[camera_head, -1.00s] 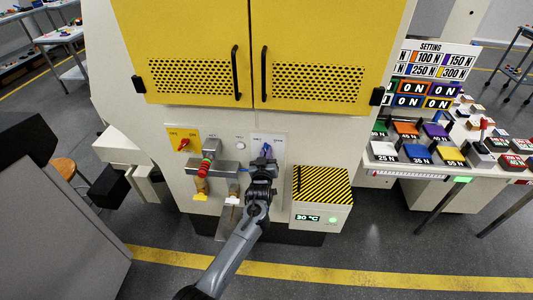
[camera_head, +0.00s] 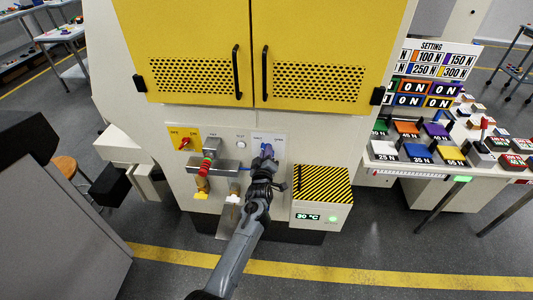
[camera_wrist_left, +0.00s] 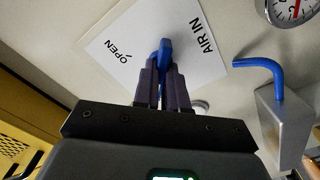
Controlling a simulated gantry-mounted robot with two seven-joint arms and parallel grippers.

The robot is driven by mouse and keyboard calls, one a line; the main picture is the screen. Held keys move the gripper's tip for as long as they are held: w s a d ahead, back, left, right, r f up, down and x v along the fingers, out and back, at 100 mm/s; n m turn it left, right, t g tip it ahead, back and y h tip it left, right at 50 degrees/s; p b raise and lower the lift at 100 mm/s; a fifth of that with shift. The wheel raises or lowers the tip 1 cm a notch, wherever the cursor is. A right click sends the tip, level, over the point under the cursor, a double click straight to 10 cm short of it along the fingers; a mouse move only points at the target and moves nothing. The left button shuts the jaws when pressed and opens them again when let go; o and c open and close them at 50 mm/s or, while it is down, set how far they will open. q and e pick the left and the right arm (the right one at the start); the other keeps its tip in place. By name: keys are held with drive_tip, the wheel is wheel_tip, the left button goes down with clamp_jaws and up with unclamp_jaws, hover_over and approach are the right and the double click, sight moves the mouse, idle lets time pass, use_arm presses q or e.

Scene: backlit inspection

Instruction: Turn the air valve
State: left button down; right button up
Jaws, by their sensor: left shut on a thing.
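The air valve's blue handle (camera_wrist_left: 165,47) stands in front of a white plate (camera_wrist_left: 205,65) marked "AIR IN" and "OPEN" in the left wrist view. My left gripper (camera_wrist_left: 164,80) is shut on the handle, with one finger on each side and the blue tip showing beyond them. In the head view, my left gripper (camera_head: 266,157) is at the right part of the machine's front panel. It hides most of the valve there, and only a little blue (camera_head: 264,146) shows. My right gripper is not in view.
A blue pipe (camera_wrist_left: 262,63), a metal block (camera_wrist_left: 284,125) and a gauge (camera_wrist_left: 296,9) are close by on the right in the wrist view. A red knob (camera_head: 184,143) sits left on the panel. A striped box (camera_head: 322,180) stands right of my arm.

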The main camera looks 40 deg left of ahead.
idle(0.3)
use_arm(q)
drive_tip(key=c, duration=1.2)
unclamp_jaws()
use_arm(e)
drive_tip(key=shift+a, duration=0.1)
use_arm(q)
drive_tip(key=shift+s+r, duration=0.1)
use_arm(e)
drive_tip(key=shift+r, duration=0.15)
